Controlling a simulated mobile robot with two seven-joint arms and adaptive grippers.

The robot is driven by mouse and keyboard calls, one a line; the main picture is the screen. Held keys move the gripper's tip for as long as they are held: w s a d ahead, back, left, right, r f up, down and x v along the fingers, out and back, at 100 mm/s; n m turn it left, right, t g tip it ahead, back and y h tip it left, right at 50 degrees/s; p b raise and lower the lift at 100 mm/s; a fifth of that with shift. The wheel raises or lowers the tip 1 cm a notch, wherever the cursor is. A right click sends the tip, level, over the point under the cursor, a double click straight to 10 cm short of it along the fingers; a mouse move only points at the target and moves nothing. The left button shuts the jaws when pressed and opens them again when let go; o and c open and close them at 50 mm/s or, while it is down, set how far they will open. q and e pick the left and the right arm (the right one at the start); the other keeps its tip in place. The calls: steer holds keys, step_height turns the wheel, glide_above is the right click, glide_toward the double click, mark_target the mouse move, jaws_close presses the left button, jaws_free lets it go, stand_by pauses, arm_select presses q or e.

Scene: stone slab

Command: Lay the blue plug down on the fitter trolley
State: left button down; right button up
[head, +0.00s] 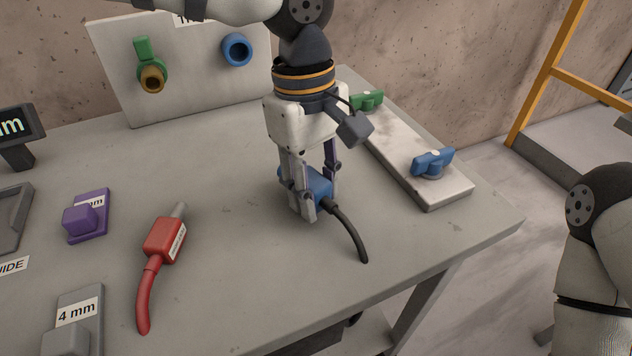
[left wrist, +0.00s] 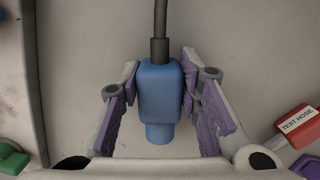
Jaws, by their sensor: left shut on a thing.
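The blue plug (head: 319,186) is held between the fingers of my left gripper (head: 320,205), over the right part of the grey bench (head: 230,265). Its black cable trails toward the front right. I cannot tell whether the plug touches the bench top. In the left wrist view the plug (left wrist: 160,90) lies between the purple finger pads, its narrow round end toward the palm and cable pointing away. A yellow-railed grey structure (head: 580,85) stands at the back right; I cannot tell whether it is the fitter trolley. My right arm shows at the right edge, its gripper out of view.
A red test hose (head: 165,240) lies left of my left gripper. A metal plate (head: 415,165) with green and blue valve handles is at its right. A board (head: 190,75) with green and blue fittings stands behind. A purple block (head: 88,217) sits left.

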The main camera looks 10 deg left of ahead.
arm_select(q)
steer(key=shift+f, duration=0.25)
steer(key=c, duration=1.1)
jaws_free()
